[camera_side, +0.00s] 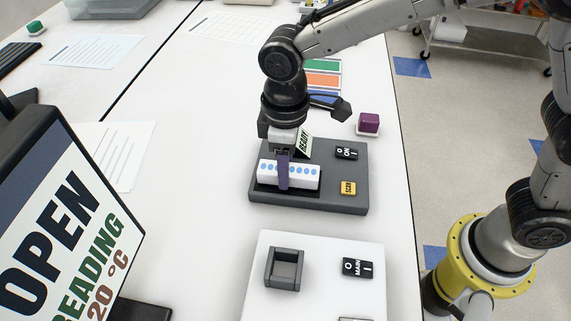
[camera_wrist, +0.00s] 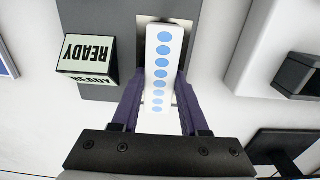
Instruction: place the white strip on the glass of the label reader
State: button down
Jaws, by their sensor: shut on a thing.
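The white strip (camera_side: 302,177) with a row of blue dots is in my gripper. My gripper (camera_side: 284,172) points down, with a purple finger across the strip's near side. The strip sits at or just above the dark glass (camera_side: 262,189) of the grey label reader (camera_side: 340,202); I cannot tell if it touches. In the wrist view the strip (camera_wrist: 162,45) runs lengthwise between the two purple fingers of my gripper (camera_wrist: 158,100). The strip hides most of the glass. The reader's small sign (camera_wrist: 88,58) says READY.
The reader has an ON switch (camera_side: 346,152) and a yellow SCAN button (camera_side: 348,188). A purple block (camera_side: 369,122) stands behind it. A white unit (camera_side: 318,250) with a grey square well (camera_side: 285,268) is in front. A screen (camera_side: 65,220) reading OPEN stands at left.

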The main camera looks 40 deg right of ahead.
jog(key=shift+f, duration=0.25)
jog(key=shift+c, duration=2.1)
grip_release()
jog(key=shift+r, duration=0.1)
notch_tip(320, 180, up, 12)
